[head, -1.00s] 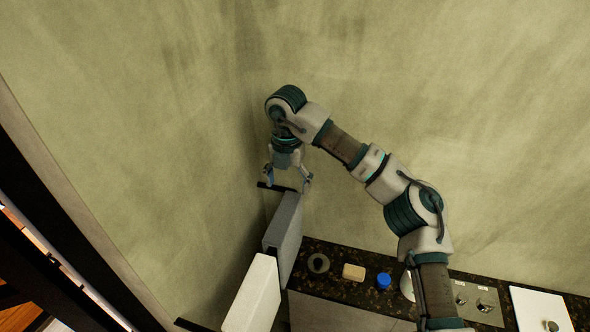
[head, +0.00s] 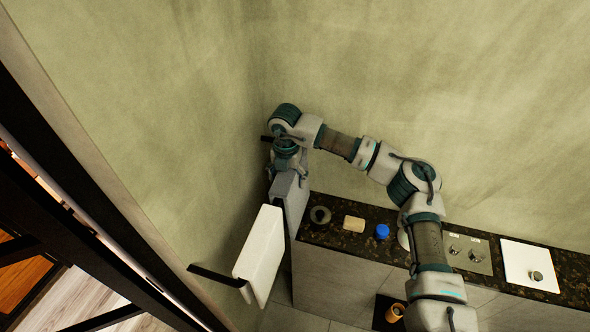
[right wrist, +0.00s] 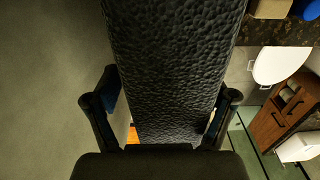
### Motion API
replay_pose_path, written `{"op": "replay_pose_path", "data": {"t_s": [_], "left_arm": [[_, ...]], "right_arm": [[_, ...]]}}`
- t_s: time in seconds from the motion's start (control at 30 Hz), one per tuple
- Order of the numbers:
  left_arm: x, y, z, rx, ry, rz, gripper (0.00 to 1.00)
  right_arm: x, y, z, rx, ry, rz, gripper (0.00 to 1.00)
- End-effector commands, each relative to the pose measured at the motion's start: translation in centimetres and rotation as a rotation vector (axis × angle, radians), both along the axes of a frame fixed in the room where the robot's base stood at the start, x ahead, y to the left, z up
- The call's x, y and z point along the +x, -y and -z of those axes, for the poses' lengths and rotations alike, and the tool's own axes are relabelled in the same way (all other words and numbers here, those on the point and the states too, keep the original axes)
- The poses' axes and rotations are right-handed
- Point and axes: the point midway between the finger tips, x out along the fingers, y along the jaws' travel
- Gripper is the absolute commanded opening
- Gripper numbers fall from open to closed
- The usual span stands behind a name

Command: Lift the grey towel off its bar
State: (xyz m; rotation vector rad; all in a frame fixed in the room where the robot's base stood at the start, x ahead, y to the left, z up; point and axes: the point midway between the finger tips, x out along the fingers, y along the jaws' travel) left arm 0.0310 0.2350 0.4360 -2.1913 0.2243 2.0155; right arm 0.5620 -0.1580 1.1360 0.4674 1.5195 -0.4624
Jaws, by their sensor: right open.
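The grey towel (head: 291,190) hangs near the wall corner in the head view. A dark bar end (head: 266,139) shows beyond it; the rest of the bar is hidden. My right gripper (head: 288,172) is at the towel's upper part, pointing down. In the right wrist view the textured grey towel (right wrist: 175,60) runs between the two fingers of my right gripper (right wrist: 160,108). The fingers are open, one on each side, with a gap at the left finger; contact at the right finger cannot be told. My left gripper is not in view.
A white towel (head: 260,252) hangs on another dark bar (head: 213,273) nearer me. The walls close in behind and left.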

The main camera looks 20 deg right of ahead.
Motion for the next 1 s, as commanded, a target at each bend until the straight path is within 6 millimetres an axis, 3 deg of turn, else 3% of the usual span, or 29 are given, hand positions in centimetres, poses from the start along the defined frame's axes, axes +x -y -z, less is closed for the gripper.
{"op": "replay_pose_path", "data": {"t_s": [0.2,0.37,0.5,0.7,1.0], "left_arm": [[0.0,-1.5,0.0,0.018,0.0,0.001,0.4],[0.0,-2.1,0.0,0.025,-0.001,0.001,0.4],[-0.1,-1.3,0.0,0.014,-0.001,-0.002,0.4],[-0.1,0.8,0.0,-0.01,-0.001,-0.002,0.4],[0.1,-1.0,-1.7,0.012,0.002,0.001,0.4]], "right_arm": [[0.0,1.0,0.2,0.009,0.0,0.001,0.83],[0.0,1.7,0.3,0.015,-0.001,0.002,0.43],[0.1,1.6,0.3,0.012,-0.002,0.002,0.1],[0.1,1.2,0.2,0.004,-0.003,0.005,0.1],[0.1,1.1,-2.5,0.007,0.0,0.003,0.1]]}}
